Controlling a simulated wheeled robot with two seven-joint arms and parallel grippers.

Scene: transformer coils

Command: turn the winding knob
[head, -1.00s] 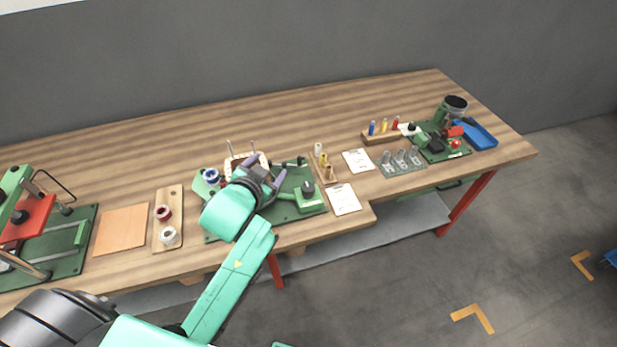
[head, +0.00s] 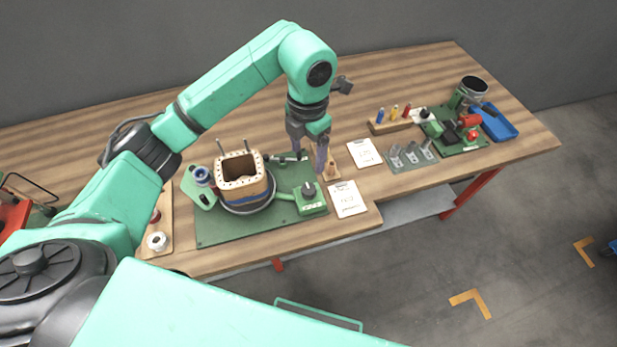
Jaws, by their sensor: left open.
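The winding station stands on a green baseplate (head: 235,231) on the bench. My left gripper (head: 312,165) points down over the station's back right corner, fingers apart and empty. It is behind and slightly right of the black knob, not visibly touching it. A dark handle-like part (head: 290,157) lies just left of the fingers. My right gripper does not show.
A wooden peg holder (head: 332,174) is close to the right of my left gripper, partly hidden. White clipboard sheets (head: 347,199) lie right of the station. Farther right are a metal-parts mat (head: 409,157), a coloured-peg rack (head: 392,122) and a blue tray (head: 497,122).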

